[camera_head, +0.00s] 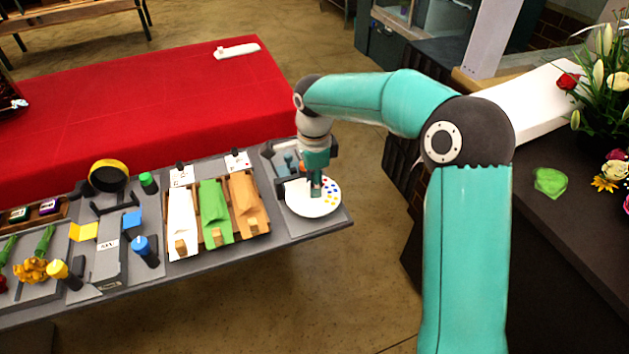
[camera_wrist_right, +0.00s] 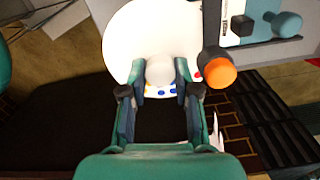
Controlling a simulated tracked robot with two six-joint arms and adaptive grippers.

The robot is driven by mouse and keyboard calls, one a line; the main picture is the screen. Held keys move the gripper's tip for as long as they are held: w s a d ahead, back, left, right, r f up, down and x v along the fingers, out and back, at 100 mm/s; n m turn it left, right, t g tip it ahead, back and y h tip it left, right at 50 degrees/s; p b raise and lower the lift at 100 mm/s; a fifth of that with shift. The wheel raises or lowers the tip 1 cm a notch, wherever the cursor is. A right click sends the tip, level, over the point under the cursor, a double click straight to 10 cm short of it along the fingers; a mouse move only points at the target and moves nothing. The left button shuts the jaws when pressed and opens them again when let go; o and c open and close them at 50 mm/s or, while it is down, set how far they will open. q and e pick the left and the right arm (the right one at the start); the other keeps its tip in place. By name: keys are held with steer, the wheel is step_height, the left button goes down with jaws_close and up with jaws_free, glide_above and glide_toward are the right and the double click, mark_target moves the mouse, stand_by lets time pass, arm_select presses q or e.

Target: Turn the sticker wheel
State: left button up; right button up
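The sticker wheel (camera_head: 328,205) is a white disc with coloured dots at the right end of the grey bench. It also fills the upper middle of the right wrist view (camera_wrist_right: 128,45). My right gripper (camera_head: 316,192) points down over the wheel's middle. In the right wrist view its two fingers (camera_wrist_right: 160,75) stand on either side of the wheel's pale round knob (camera_wrist_right: 159,70). The fingers are very close to the knob, and I cannot tell whether they press on it. My left gripper is not in view.
An orange-capped dark post (camera_wrist_right: 221,75) stands close beside the right gripper. A rack with white, green and tan wraps (camera_head: 215,210) is left of the wheel. The bench (camera_head: 290,238) ends just right of the wheel. A red-covered table (camera_head: 150,95) lies behind.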

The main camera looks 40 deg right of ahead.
jaws_close()
steer(key=shift+n, duration=0.3)
steer(key=n, duration=0.4)
steer(key=shift+w+r, duration=0.1)
steer(key=n+p, duration=0.1)
steer(key=n, duration=0.3)
steer(key=shift+n, duration=0.4)
steer(key=n, duration=0.3)
steer(key=shift+n+p, duration=0.3)
steer(key=n+p, duration=0.1)
steer(key=n, duration=0.6)
steer(key=shift+w, duration=0.1)
steer(key=n+p, duration=0.1)
steer(key=n, duration=0.5)
steer(key=shift+n, duration=0.4)
